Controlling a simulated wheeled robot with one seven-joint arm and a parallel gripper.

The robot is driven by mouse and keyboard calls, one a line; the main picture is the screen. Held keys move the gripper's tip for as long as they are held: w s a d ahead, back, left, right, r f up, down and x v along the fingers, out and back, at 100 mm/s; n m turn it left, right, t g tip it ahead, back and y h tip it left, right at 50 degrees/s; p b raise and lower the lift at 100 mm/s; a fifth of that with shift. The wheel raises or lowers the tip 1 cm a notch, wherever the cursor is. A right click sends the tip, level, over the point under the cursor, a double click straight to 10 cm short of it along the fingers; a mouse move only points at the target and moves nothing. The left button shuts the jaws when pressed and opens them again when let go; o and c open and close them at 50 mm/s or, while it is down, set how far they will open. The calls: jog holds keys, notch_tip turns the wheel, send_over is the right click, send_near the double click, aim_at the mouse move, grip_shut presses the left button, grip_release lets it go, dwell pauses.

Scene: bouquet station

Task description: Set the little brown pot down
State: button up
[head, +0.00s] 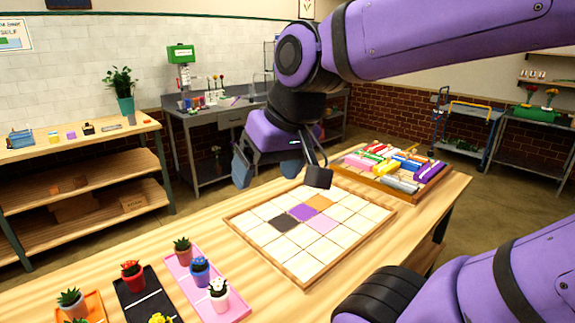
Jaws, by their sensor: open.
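A black tray (133,311) with a red pot (133,281) and an orange tray (96,302) with pots lie left of the pink tray. A framed board (262,238) of pale and coloured tiles fills the table's middle. A crate (430,187) of coloured items stands at the back right.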

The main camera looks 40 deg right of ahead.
jog(key=s+d, duration=0.1)
jog(key=s+n+h, duration=0.1)
jog(key=shift+s+d+r+t, duration=0.3)
jog(key=shift+d+r, duration=0.1)
